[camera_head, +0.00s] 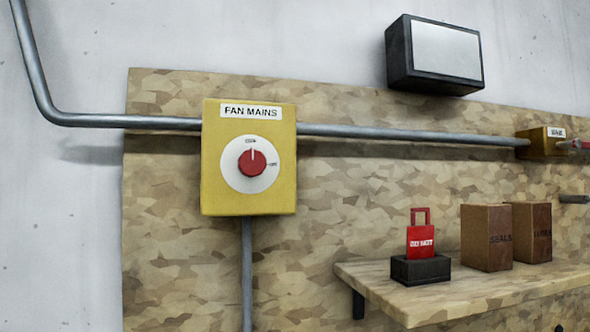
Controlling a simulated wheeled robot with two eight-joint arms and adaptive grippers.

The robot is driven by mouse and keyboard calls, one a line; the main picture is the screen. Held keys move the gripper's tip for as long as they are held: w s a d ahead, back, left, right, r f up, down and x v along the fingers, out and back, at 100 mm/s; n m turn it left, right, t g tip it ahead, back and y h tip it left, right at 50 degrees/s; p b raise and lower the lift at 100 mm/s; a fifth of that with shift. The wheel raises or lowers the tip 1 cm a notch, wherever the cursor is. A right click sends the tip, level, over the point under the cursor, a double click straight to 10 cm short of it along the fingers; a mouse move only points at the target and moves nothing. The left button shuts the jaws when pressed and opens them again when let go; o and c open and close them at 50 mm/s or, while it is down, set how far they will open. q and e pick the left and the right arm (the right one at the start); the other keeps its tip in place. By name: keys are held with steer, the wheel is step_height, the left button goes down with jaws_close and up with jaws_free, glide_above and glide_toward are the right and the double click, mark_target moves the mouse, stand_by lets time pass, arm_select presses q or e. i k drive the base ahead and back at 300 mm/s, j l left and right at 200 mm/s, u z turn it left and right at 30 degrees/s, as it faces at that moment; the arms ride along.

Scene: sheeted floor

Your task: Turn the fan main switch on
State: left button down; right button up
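The fan main switch is a yellow box (212,150) on the wall board, with a white label reading FAN MAINS. It has a round white dial (235,180) with a red rotary knob (252,165) in the middle. The white mark on the knob points straight up, toward a small label above it. Another small label sits to the right of the knob and looks like OFF. The upper label is too small to read surely. Neither of my grippers is in view, and nothing covers the switch.
A grey conduit (400,133) runs from the box to a smaller yellow box (540,143) at right. A wooden shelf (430,300) at lower right holds a red lockout tag (420,240) on a black block (421,270) and two brown boxes (487,238). A dark-framed panel (446,50) hangs above.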

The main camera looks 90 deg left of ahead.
mark_target(252, 163)
steer(key=u, duration=3.3)
steer(key=j+u, duration=0.1)
steer(key=j, duration=0.45)
